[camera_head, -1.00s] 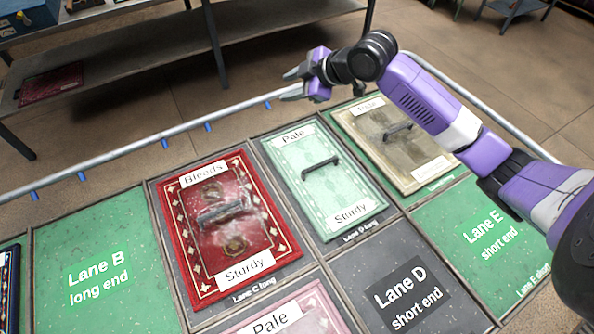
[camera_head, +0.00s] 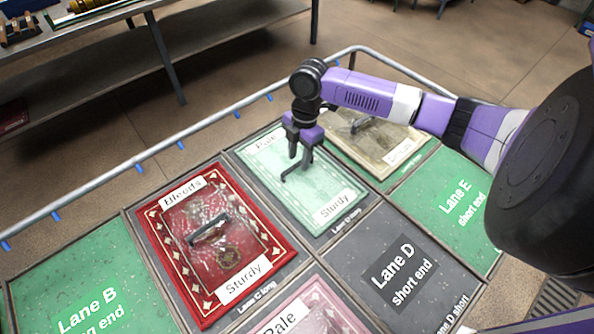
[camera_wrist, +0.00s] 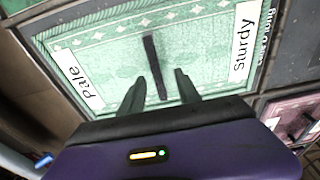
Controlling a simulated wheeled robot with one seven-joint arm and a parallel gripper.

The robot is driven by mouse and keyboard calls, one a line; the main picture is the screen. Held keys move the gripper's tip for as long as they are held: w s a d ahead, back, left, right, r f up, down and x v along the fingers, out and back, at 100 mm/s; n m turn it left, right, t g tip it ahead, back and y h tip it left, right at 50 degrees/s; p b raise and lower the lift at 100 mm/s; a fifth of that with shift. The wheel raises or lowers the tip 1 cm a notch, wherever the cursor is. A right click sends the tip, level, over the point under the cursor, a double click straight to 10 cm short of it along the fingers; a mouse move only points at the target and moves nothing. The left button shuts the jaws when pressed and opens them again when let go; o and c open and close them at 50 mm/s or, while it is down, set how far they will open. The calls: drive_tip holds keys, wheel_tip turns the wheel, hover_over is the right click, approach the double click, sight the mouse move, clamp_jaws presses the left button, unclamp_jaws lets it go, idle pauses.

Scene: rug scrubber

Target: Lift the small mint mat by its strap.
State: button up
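The small mint mat (camera_head: 333,190) lies in the Lane D long cell, with "Pale" and "Sturdy" labels at its ends. It also shows in the wrist view (camera_wrist: 110,50). Its dark strap (camera_wrist: 155,65) runs across the middle of the mat. My gripper (camera_head: 296,172) points down over the mat; its fingers hide much of the strap in the head view. In the wrist view my gripper's two fingers (camera_wrist: 158,88) are apart, with the near end of the strap showing between them. Nothing is held. I cannot tell the exact height above the strap.
A red mat (camera_head: 170,218) with a handle lies to the left, a beige mat (camera_head: 400,138) to the right, and a pink mat (camera_head: 325,318) in front. A grey rail (camera_head: 120,172) runs along the far edge. The Lane D short cell (camera_head: 365,235) is empty.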

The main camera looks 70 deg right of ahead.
sight(298, 164)
drive_tip(key=f, duration=0.4)
drive_tip(key=shift+w+p, duration=0.25)
drive_tip(key=shift+p, duration=0.1)
drive_tip(key=shift+c, duration=0.4)
clamp_jaws()
idle(0.7)
